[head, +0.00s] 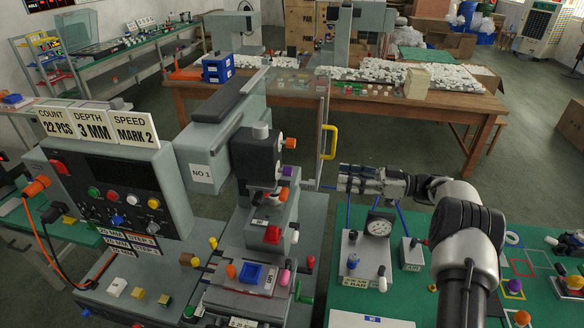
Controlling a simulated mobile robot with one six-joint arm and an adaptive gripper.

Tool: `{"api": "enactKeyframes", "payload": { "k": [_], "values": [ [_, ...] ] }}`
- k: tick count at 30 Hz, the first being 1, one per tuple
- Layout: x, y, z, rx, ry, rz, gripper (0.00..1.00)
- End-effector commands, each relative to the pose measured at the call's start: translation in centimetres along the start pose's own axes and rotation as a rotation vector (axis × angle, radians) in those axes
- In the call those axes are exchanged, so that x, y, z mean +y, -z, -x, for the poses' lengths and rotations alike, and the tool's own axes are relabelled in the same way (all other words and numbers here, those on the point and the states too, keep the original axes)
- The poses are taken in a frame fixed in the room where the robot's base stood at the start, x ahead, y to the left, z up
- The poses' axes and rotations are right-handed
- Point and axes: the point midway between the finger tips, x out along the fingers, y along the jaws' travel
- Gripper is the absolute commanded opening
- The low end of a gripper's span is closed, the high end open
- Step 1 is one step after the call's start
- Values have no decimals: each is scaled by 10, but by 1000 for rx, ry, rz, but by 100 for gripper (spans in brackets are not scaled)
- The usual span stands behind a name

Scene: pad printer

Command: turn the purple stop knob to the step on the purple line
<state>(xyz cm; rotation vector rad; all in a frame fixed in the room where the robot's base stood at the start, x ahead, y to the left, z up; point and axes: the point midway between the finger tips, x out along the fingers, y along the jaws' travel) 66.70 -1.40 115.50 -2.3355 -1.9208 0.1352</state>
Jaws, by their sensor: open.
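The grey pad printer (190,150), marked NO 1, stands in the middle left. A small purple knob (289,172) sits on the right side of its head, below an orange knob (290,143). I take it for the stop knob; its pointer and scale are too small to read. My gripper (342,179) points left, right of the purple knob and apart from it. Its jaws are open, with nothing seen between them. Small label plates, some reading STEP (146,240), are on the control panel's lower front; I cannot make out a purple line.
Signs (95,121) read 22 PCS, 3 MM and MARK 2. A dial gauge (379,226) stands on the green table below my arm. A wooden table (455,105) with white parts is behind.

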Motion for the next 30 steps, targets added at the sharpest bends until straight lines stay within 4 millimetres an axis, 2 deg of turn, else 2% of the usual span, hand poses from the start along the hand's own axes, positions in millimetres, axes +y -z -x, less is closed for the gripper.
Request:
{"api": "enactKeyframes", "payload": {
  "k": [19,24,30],
  "values": [
    [-2,-1,-132,-4,5,-4,44],
    [-1,-1,-156,-3,3,-4,44],
    [-1,-1,-168,-4,1,-4,44]
  ]
}}
